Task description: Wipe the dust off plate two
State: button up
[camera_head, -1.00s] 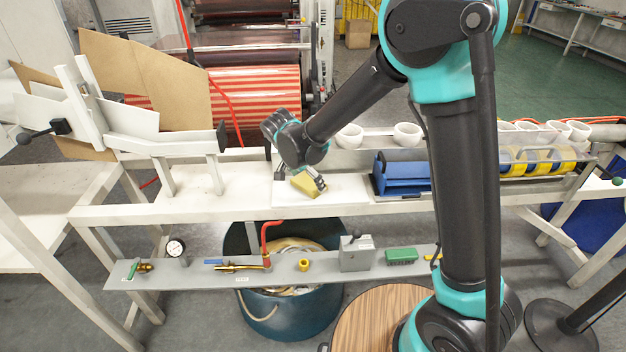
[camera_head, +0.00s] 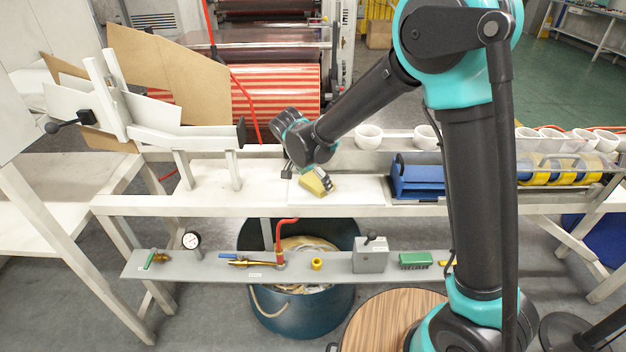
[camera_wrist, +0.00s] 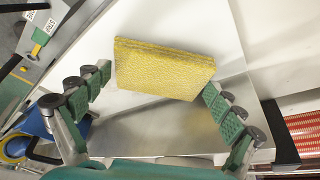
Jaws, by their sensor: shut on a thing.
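My gripper (camera_wrist: 155,95) is shut on a yellow sponge (camera_wrist: 165,70), with a green-padded finger at each end of it. In the head view the sponge (camera_head: 314,183) is tilted, low over the left part of a pale flat plate (camera_head: 358,191) on the white bench. I cannot tell whether the sponge touches the plate. The wrist view shows a white surface (camera_wrist: 195,25) and a shiny grey surface (camera_wrist: 140,128) beneath the sponge. No plate number or dust is legible.
A blue block-like fixture (camera_head: 418,178) stands right of the plate. White cups (camera_head: 368,136) line the back. A white frame (camera_head: 180,138) stands left. A dark bucket (camera_head: 300,308) sits below.

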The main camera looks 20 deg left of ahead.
aim_at(358, 189)
jog(key=shift+w+d, duration=0.45)
jog(key=shift+d, duration=1.1)
jog(key=shift+w+d, duration=0.45)
jog(key=shift+d, duration=1.1)
jog(key=shift+w+d, duration=0.45)
jog(key=shift+d, duration=1.1)
jog(key=shift+w+d+f, duration=0.1)
jog(key=shift+w+d, duration=0.1)
jog(key=shift+d, duration=0.55)
jog(key=shift+w+d, duration=0.2)
jog(key=shift+d, duration=0.7)
jog(key=shift+c, duration=0.6)
jog(key=shift+w+d, duration=0.25)
jog(key=shift+d, duration=0.6)
jog(key=shift+w+d, duration=0.25)
jog(key=shift+d, duration=0.6)
jog(key=shift+s+d, duration=0.2)
jog(key=shift+s, duration=0.75)
jog(key=shift+s+a, duration=0.25)
jog(key=shift+a, duration=0.65)
jog(key=shift+s+a, duration=0.2)
jog(key=shift+a, duration=0.7)
